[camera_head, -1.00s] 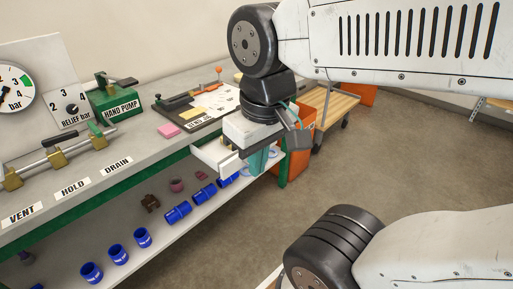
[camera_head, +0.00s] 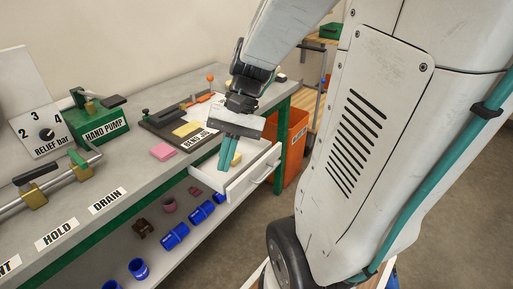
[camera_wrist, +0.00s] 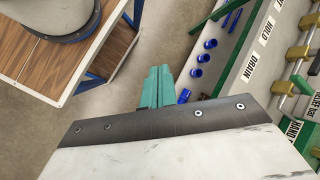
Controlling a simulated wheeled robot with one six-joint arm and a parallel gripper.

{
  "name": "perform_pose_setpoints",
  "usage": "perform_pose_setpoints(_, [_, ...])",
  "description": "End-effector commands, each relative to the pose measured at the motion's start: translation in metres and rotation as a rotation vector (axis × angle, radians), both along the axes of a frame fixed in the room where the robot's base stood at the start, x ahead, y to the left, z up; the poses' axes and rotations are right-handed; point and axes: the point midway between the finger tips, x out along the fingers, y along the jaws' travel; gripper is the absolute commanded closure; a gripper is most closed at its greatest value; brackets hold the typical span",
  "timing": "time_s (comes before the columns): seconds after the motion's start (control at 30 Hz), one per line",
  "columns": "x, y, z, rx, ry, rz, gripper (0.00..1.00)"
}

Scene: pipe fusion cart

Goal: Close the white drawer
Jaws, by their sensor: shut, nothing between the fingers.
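The white drawer (camera_head: 234,187) stands pulled out from under the grey bench top in the head view, with a bar handle (camera_head: 262,173) on its front. A small yellow object shows inside it. My gripper (camera_head: 224,168) has its teal fingers together and empty, pointing down over the open drawer near its left side; I cannot tell whether they touch it. In the wrist view the teal fingers (camera_wrist: 157,88) show side by side, and the drawer is not clearly seen there.
The bench top (camera_head: 122,178) carries a green hand pump (camera_head: 95,118), a pink block (camera_head: 163,152) and a dark board. Blue couplings (camera_head: 175,236) lie on the lower shelf. An orange bin (camera_head: 294,146) stands beyond the drawer. A wood-topped cart (camera_wrist: 50,55) stands on the floor.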

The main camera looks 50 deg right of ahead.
Motion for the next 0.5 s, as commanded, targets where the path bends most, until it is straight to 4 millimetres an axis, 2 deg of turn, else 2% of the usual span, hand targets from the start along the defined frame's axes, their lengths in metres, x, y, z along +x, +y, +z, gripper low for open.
perform_pose_setpoints(0.03, [0.008,-0.016,-0.011,0.079,0.041,-0.108,1.00])
perform_pose_setpoints(0.1, [0.019,-0.036,-0.022,0.188,0.076,-0.245,1.00])
perform_pose_setpoints(0.27, [0.037,-0.093,-0.053,0.438,0.121,-0.570,1.00])
perform_pose_setpoints(0.37, [0.039,-0.135,-0.076,0.596,0.126,-0.777,1.00])
perform_pose_setpoints(0.5, [0.028,-0.199,-0.115,0.816,0.102,-1.074,1.00])
